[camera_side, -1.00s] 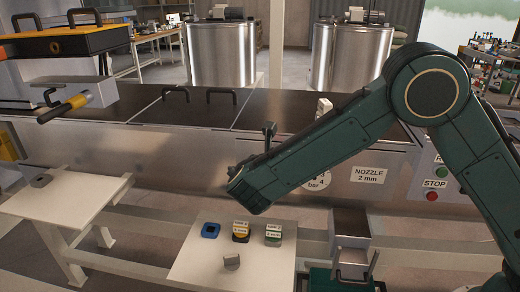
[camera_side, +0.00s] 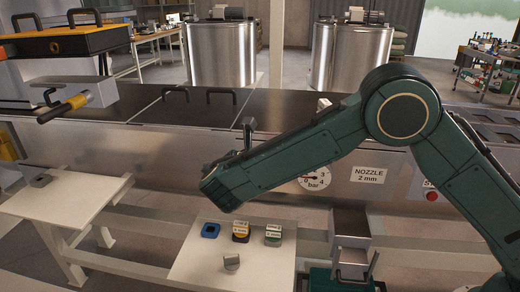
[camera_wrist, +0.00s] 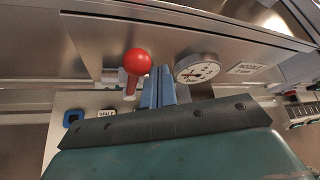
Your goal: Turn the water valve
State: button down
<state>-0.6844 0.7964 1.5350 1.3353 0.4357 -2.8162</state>
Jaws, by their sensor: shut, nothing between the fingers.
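The water valve's lever with a red ball knob (camera_wrist: 138,62) shows in the wrist view, on the metal front panel. I take it for the valve by its look and the label marked WATER-like below, which I cannot read surely. My gripper (camera_wrist: 161,72) is shut and empty, its blue fingers side by side just right of the red knob, with a small gap in the picture. Whether they touch cannot be told. In the side view my arm hides the red lever and my fingers. The pressure gauge (camera_wrist: 196,68) sits right of the fingers, also in the side view (camera_side: 314,178).
A NOZZLE 2 mm plate (camera_side: 369,175) is right of the gauge. Below, a white shelf (camera_side: 190,270) holds a blue block (camera_side: 211,230), labelled yellow (camera_side: 240,233) and green (camera_side: 273,236) blocks and a grey piece (camera_side: 232,262). A red button (camera_side: 431,196) is farther right.

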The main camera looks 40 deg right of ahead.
jog(key=shift+s, duration=0.1)
jog(key=s+a, duration=0.5)
jog(key=a, duration=0.2)
jog(key=shift+s+a, duration=0.25)
jog(key=shift+s, duration=0.1)
dwell(0.8)
